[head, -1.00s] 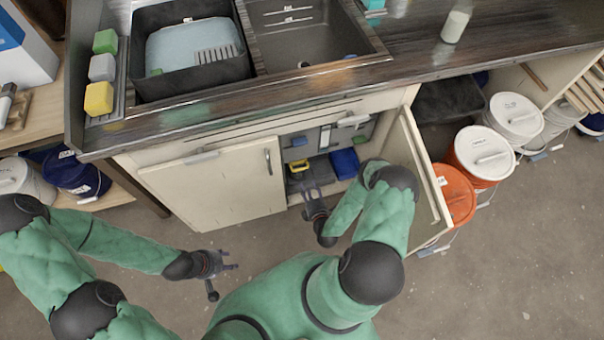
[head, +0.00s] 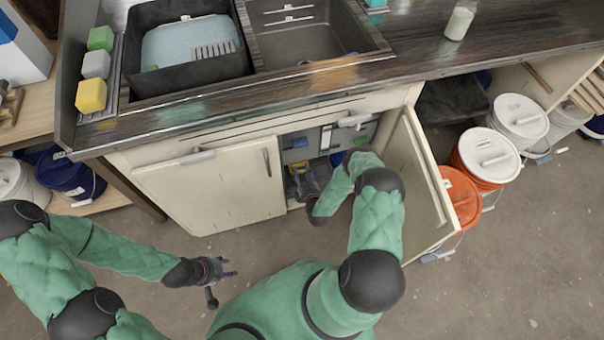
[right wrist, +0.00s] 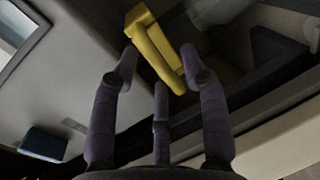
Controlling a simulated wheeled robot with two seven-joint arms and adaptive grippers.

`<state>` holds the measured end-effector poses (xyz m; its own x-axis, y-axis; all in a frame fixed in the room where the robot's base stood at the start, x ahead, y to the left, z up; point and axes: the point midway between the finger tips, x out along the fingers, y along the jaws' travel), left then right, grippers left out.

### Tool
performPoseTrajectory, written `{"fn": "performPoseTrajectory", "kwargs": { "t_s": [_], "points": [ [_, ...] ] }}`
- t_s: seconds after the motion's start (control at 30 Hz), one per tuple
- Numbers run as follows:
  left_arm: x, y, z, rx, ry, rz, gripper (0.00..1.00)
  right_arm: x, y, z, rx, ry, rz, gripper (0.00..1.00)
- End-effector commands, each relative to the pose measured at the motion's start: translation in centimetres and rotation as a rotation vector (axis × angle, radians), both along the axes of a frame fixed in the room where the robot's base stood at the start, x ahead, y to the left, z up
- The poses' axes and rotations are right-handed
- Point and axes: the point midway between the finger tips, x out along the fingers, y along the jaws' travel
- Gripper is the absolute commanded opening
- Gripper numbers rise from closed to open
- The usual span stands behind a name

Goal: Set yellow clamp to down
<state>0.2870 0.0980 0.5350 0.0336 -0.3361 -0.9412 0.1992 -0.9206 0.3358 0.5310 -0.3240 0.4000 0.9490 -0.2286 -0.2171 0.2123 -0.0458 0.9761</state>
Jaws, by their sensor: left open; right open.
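The yellow clamp (right wrist: 154,42) shows in the right wrist view as a tilted yellow frame, just beyond and between my right gripper's fingertips. In the head view only a small yellow part of the clamp (head: 298,167) shows inside the open cabinet, mostly hidden by my right gripper. My right gripper (right wrist: 158,70) is open, with its fingers spread on either side of the clamp's near end; I cannot tell whether they touch it. It also shows in the head view (head: 302,178). My left gripper (head: 226,271) is open and empty above the floor, left of my right arm.
The right cabinet door (head: 424,185) stands open beside my right arm. The left door (head: 213,187) is shut. A blue thing (right wrist: 44,143) is at lower left in the right wrist view. An orange bucket (head: 462,198) stands beyond the open door.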

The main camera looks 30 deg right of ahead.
Motion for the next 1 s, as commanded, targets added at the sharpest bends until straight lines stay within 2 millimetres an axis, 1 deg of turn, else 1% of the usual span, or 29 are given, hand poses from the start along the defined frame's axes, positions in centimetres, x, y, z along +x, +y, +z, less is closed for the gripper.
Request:
{"fn": "performPoseTrajectory", "kwargs": {
  "t_s": [0.1,0.13,0.17,0.2,0.27,0.3,0.47,0.57,0.67,0.9,1.0],
  "points": [
    [0.0,0.0,0.0,0.0,0.0,0.0,0.45,0.0,0.0,0.0,0.0,0.0,0.0,0.45],
    [0.0,0.0,0.0,0.0,0.0,0.0,0.45,0.0,0.0,0.0,0.0,0.0,0.0,0.42],
    [0.0,0.0,0.0,0.0,0.0,0.0,0.45,0.0,0.0,0.0,0.0,0.0,0.0,0.34],
    [0.0,0.0,0.0,0.0,0.0,0.0,0.45,0.0,0.0,0.0,0.0,0.0,0.0,0.22],
    [0.0,0.0,0.0,0.0,0.0,0.0,0.45,0.0,0.0,0.0,0.0,0.0,0.0,0.05],
    [0.0,0.0,0.0,0.0,0.0,0.0,0.45,0.0,0.0,0.0,0.0,0.0,0.0,0.0],
    [0.0,0.0,0.0,0.0,0.0,0.0,0.45,0.0,0.0,0.0,0.0,0.0,0.0,0.0],
    [0.0,0.0,0.0,0.0,0.0,0.0,0.45,-0.1,0.0,-0.4,0.0,0.001,-0.001,0.0],
    [0.0,0.0,0.0,0.0,0.0,0.0,0.45,-0.1,0.0,-1.5,0.0,0.001,-0.002,0.0],
    [0.0,0.0,0.0,0.0,0.0,0.0,0.45,0.0,0.0,-5.0,-0.001,-0.001,-0.002,0.0],
    [0.0,0.0,0.0,0.0,0.0,0.0,0.45,-0.1,0.0,-6.0,0.0,0.001,-0.002,0.0]
  ]
}}
